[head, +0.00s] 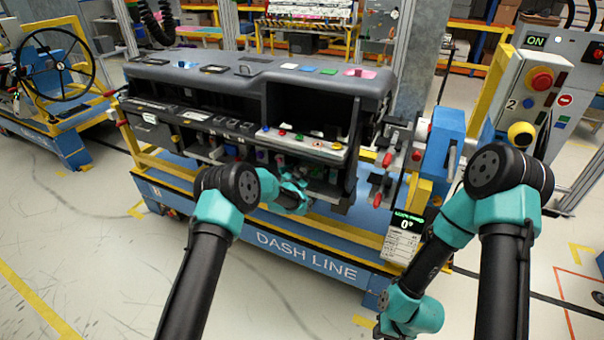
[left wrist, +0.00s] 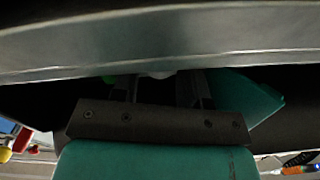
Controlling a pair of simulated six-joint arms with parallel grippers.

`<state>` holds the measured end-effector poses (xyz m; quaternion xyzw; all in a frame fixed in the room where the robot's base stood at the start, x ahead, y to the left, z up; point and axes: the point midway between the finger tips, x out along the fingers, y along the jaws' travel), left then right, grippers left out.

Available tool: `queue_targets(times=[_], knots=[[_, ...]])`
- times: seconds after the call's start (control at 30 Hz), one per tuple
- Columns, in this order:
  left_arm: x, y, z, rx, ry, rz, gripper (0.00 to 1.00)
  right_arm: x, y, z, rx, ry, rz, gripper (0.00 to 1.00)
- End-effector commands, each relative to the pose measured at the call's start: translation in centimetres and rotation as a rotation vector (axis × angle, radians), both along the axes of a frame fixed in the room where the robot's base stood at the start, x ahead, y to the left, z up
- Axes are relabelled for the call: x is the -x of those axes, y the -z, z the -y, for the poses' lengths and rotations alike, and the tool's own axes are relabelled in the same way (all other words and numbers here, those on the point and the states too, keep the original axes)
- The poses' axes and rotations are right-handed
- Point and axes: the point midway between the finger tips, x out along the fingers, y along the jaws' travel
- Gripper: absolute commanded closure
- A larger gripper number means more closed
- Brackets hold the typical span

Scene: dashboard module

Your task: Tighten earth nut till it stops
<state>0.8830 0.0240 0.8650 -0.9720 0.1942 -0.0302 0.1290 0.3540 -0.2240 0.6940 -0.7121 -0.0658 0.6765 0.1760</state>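The dashboard module (head: 260,90) is a dark grey unit on a blue and yellow cart. My left gripper (head: 303,195) reaches into the front of its lower opening in the head view. In the left wrist view, the two dark fingers of my left gripper (left wrist: 160,88) go up under a grey metal beam (left wrist: 160,45). Their tips are hidden behind it. A small pale rounded piece (left wrist: 160,74) shows between the fingers; I cannot tell if it is the earth nut or if they touch it. My right wrist hangs low at the front right, with its gripper out of sight.
A blue fixture (head: 445,140) with red-handled parts stands at the module's right end. A small display below it reads 0° (head: 407,222). A control box (head: 525,95) with a red button stands further right. The blue cart rail (head: 305,255) runs below my left gripper. The floor in front is open.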

Motion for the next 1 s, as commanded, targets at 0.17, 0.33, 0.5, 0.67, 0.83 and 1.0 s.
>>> queue_targets(times=[0.17, 0.33, 0.5, 0.67, 0.83, 1.0], knots=[[0.2, 0.0, -0.1, 0.0, 0.0, 0.0, 0.59, 0.0, 0.0, 0.0, 0.0, 0.0, 0.0, 0.72], [1.3, 0.0, -0.6, 0.0, 0.0, -0.001, 0.59, 0.0, 0.0, 0.0, 0.0, 0.0, 0.0, 0.72], [3.2, 0.1, -1.4, 0.0, 0.0, -0.003, 0.59, 0.0, 0.0, 0.0, 0.0, 0.0, 0.0, 0.72], [5.5, 0.1, -2.3, 0.0, 0.0, -0.002, 0.59, 0.0, 0.0, 0.0, 0.0, 0.0, 0.0, 0.72], [7.9, 0.1, -3.3, -0.001, 0.0, -0.002, 0.59, 0.0, 0.0, 0.0, 0.0, 0.0, 0.0, 0.72], [10.5, 0.1, -4.5, 0.0, 0.0, -0.002, 0.59, 0.0, 0.0, 0.0, 0.0, 0.0, 0.0, 0.72]])
